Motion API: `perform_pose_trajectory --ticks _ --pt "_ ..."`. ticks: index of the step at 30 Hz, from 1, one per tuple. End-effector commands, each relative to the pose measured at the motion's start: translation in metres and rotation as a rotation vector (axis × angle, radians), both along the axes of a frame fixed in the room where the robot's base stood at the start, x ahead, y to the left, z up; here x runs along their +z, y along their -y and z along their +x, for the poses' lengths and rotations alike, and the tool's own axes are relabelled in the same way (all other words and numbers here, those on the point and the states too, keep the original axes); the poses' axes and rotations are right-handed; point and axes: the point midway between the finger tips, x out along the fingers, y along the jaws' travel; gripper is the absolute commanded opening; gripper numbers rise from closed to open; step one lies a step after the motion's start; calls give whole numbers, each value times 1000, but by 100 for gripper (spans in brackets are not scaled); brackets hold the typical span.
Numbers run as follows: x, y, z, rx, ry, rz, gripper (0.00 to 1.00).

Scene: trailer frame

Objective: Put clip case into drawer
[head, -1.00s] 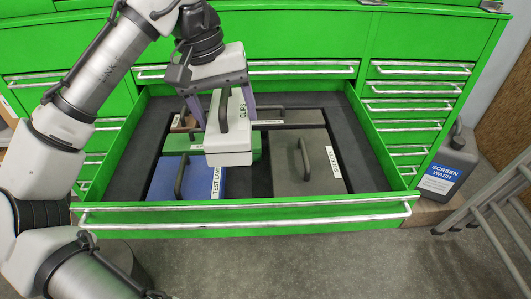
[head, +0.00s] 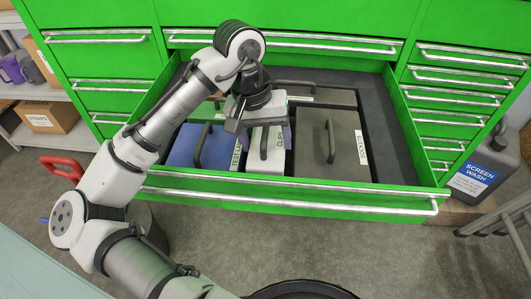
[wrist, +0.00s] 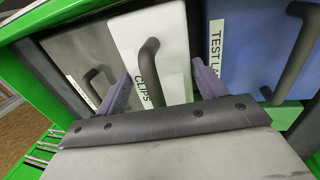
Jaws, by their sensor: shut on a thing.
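The white clip case (head: 266,158) with a dark handle and a CLIPS label is inside the open green drawer (head: 290,204). It sits in the gap between the blue TEST LAMP case and the grey SOCKETS case. In the wrist view the clip case (wrist: 170,85) shows its label and handle between the purple fingers. My gripper (head: 265,133) is shut on the clip case, with one finger at each side of it. Its lower part and whether it rests on the drawer floor are hidden.
The blue case (head: 205,150) is close on the left and the grey case (head: 343,150) close on the right. A green case lies behind. A screen wash jug (head: 486,165) stands right of the drawer, near a metal frame. A box marked STRAPS (head: 45,117) is on a left shelf.

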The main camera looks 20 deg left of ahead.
Motion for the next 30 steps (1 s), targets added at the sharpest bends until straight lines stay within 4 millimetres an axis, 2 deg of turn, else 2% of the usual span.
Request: perform_pose_trajectory --ticks 11,22,23,24,25,30 --pt "-45 0 0 1 0 0 42" --pt "-49 0 0 0 0 -1 42" --pt "-50 0 0 0 0 0 71" --pt "-49 0 0 0 0 0 76" --pt "-49 0 0 0 0 0 79" --pt "-49 0 0 0 0 0 79"
